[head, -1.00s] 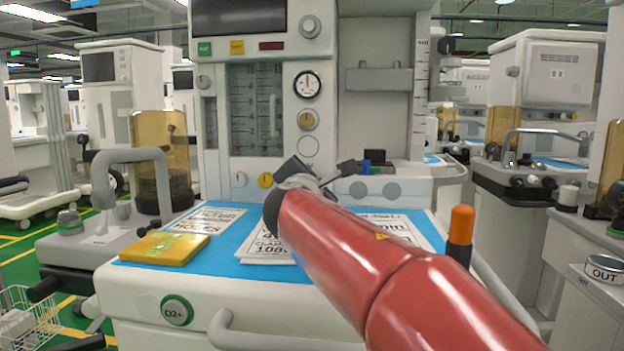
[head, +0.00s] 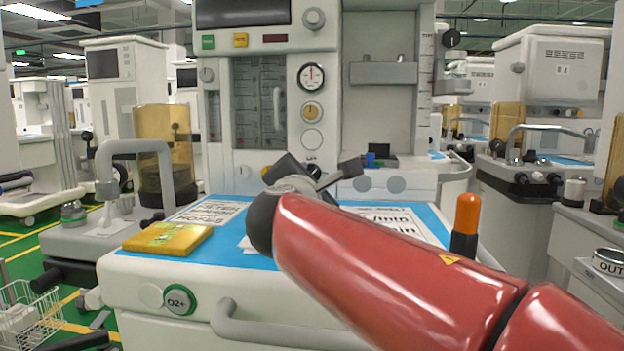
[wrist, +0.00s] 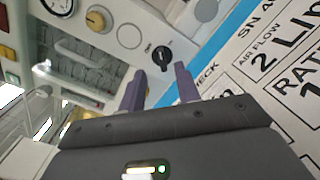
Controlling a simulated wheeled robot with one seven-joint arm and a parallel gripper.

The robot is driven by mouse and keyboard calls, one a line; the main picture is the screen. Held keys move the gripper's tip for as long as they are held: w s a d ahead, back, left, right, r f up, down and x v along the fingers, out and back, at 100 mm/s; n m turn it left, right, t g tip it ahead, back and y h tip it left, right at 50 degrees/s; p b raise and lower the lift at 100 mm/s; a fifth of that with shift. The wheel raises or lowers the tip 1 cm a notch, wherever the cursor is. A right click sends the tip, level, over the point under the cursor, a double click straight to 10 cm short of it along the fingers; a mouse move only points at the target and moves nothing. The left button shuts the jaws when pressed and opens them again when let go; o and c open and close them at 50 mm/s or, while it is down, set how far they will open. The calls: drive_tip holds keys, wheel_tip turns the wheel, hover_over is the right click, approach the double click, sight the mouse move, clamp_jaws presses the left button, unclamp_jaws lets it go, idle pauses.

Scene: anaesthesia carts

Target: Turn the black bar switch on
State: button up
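The black bar switch (wrist: 162,57) is on the white machine panel in the wrist view, just beyond and between my fingertips. Small lettering sits beside it, too blurred to read surely. My gripper (wrist: 158,76) is open, with its two dark fingers apart and nothing between them. The fingers point at the switch and look short of touching it. In the head view my gripper (head: 318,176) is in front of the lower panel of the middle cart, and it hides the switch there.
A yellow knob (wrist: 96,20) and a blank round disc (wrist: 129,36) are near the switch. Printed cards (head: 390,224) lie on the blue worktop below my wrist. A yellow packet (head: 168,239) lies at left. An orange-topped black post (head: 466,226) stands close right of my arm.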

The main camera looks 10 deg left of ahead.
drive_tip(key=shift+o, duration=0.5)
